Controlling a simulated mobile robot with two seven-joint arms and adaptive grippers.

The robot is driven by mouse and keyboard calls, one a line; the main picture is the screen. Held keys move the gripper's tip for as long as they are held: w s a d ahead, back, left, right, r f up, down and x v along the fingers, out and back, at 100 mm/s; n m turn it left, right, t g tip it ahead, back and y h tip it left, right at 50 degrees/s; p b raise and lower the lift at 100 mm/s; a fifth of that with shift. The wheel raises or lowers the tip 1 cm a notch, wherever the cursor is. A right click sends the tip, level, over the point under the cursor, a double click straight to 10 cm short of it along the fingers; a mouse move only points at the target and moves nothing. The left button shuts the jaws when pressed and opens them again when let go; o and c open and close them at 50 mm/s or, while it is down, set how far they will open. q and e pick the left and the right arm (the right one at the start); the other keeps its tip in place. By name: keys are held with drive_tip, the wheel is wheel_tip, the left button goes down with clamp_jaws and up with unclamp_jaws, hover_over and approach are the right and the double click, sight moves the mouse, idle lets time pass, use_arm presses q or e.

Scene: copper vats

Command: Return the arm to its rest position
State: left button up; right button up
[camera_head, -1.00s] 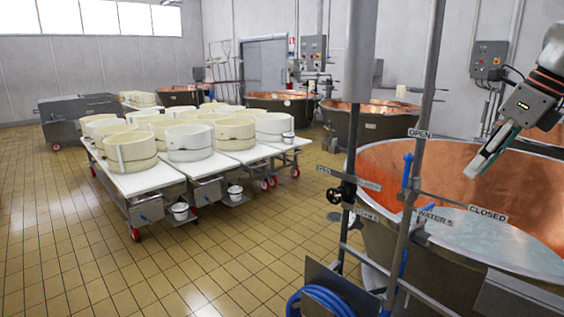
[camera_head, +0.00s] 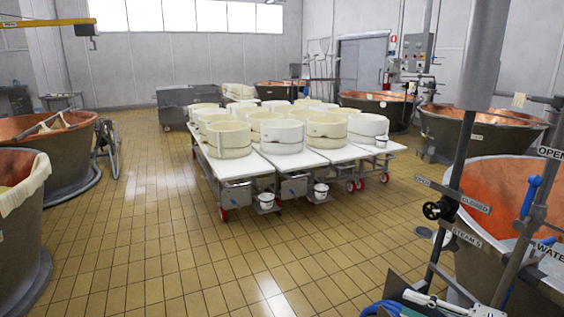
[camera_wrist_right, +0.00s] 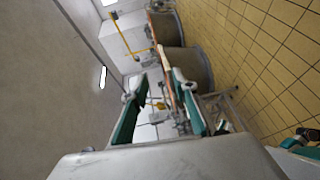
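My right gripper (camera_wrist_right: 153,88) shows in the right wrist view as two green-padded fingers standing apart, with nothing between them. In the head view, a pale grey part of what looks like my right gripper (camera_head: 432,301) shows low at the right, close to the bottom edge. It lies in front of the vat's pipe stand. At the lower right edge of the right wrist view, a small green and dark part looks like my left gripper (camera_wrist_right: 302,146). It is cut off, and its opening cannot be told. The left arm does not show in the head view.
A copper vat (camera_head: 480,219) with upright pipes (camera_head: 455,190) and a blue-handled valve (camera_head: 530,197) stands close at right. White tables (camera_head: 232,167) with several round moulds (camera_head: 229,139) stand ahead. More vats (camera_head: 55,160) are at left. The tiled floor (camera_head: 180,250) between is clear.

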drive_tip(key=s+a+f+m+h, duration=0.4)
drive_tip(key=s+a+f+m, duration=0.2)
drive_tip(key=f+m, duration=0.5)
drive_tip(key=s+a+f+m+h, duration=0.5)
drive_tip(key=s+f+m, duration=0.6)
drive_tip(key=f, duration=0.5)
drive_tip(key=shift+s+a+m+g+h, duration=0.3)
drive_tip(key=shift+a+g, duration=0.1)
drive_tip(key=shift+a, duration=0.25)
drive_tip(key=shift+r, duration=0.1)
